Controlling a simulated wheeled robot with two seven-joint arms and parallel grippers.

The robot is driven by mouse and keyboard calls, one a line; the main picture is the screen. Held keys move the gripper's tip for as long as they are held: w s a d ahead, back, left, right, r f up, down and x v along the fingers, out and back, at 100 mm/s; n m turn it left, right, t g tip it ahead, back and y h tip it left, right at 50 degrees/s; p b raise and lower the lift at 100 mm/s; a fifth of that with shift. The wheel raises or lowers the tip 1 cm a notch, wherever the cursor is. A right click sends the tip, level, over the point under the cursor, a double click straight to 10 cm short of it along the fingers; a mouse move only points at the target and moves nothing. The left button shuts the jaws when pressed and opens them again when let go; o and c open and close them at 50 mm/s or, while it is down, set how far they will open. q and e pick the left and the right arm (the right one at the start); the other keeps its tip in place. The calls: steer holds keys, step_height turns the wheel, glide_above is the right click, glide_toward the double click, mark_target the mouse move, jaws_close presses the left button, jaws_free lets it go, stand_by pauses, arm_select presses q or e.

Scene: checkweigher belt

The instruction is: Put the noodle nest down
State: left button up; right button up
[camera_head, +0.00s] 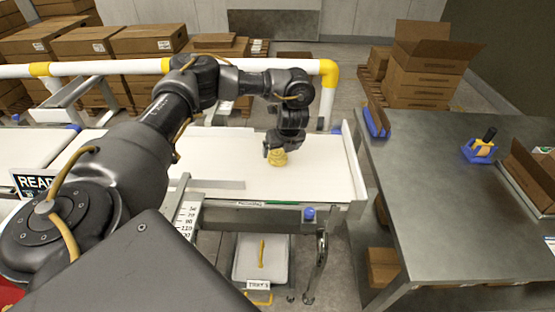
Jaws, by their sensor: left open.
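The noodle nest (277,158) is a small yellow lump on the white belt surface (222,163), near its right end. My left gripper (277,149) points down right over the nest, its fingers at the nest's top. The jaws are open, and the gripper partly hides the nest. The nest appears to rest on the white surface, though its underside is hard to make out. My right gripper is not in view.
A grey metal table (430,190) stands to the right, with a blue-and-orange tape dispenser (480,148) and an open carton (534,172). A white-and-yellow rail (110,67) runs behind the belt. A white bin (262,259) sits below. The belt around the nest is mostly clear.

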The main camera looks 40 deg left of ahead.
mark_target(278, 153)
arm_select(q)
steer(key=shift+w+a+f, duration=0.2)
steer(key=shift+f, duration=0.45)
steer(key=shift+w, duration=0.15)
steer(key=shift+a+f, duration=0.1)
steer(key=shift+f, duration=0.15)
steer(key=b+x, duration=0.1)
steer(key=x, duration=0.1)
steer(key=b+x, duration=0.1)
steer(key=x, duration=0.2)
steer(key=shift+a+r, duration=0.15)
steer(key=shift+a, duration=0.2)
steer(key=shift+s+d+r, duration=0.15)
steer(key=shift+s, duration=0.05)
steer(key=shift+c, duration=0.5)
steer(key=c, duration=1.1)
steer(key=shift+w+r, duration=0.1)
steer(key=shift+r, duration=0.35)
step_height(278, 153, up, 3)
steer(key=shift+f+p, duration=0.1)
steer(key=shift+p, duration=0.45)
steer(key=s+d+r, duration=0.2)
steer(key=d+r, duration=0.2)
steer(key=d, duration=0.2)
steer(key=s+d+r+p, duration=0.1)
steer(key=s+d+r, duration=0.2)
steer(key=d+r, duration=0.2)
steer(key=shift+s+d+r, duration=0.15)
steer(key=shift+s+d, duration=0.1)
steer(key=shift+d, duration=0.7)
